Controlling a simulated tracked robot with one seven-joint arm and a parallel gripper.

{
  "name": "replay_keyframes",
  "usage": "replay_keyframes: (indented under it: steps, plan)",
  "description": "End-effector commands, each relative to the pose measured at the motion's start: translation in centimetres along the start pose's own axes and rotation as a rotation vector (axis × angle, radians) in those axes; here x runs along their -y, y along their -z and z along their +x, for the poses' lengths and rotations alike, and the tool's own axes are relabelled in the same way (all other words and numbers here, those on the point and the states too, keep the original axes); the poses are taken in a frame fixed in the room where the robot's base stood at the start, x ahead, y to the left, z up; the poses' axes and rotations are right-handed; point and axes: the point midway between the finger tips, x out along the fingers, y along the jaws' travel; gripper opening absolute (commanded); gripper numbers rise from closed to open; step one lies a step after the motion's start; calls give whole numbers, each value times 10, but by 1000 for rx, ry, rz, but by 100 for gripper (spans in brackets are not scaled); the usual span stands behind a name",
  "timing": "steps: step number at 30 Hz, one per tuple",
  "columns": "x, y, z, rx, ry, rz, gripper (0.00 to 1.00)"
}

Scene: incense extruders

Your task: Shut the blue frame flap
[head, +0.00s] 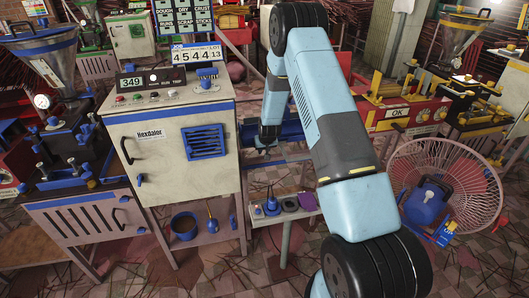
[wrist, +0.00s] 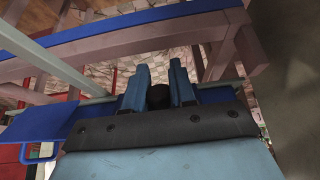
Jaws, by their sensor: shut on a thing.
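My gripper (wrist: 160,75) shows in the wrist view with its two blue fingers close together, shut on a small dark piece (wrist: 158,97) between them. A blue panel (wrist: 216,94) shows behind the fingers and may be the frame flap; its hinge and angle are hidden. In the head view, my gripper (head: 265,150) points down just right of the cream cabinet, and a blue part (head: 291,130) shows behind it, partly covered by my arm. I cannot tell from there how far the flap stands open.
The cream cabinet (head: 165,152) with a blue vent stands close on the left. A small shelf (head: 284,214) holding small items is below my gripper. A blue-topped wooden rail (wrist: 140,22) crosses the wrist view.

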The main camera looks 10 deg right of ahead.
Motion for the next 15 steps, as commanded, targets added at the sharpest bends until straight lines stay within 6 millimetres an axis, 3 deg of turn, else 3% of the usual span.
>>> replay_keyframes:
  steps: [15]
  plan:
    - [0,14,-6,370,-1,-1,0]
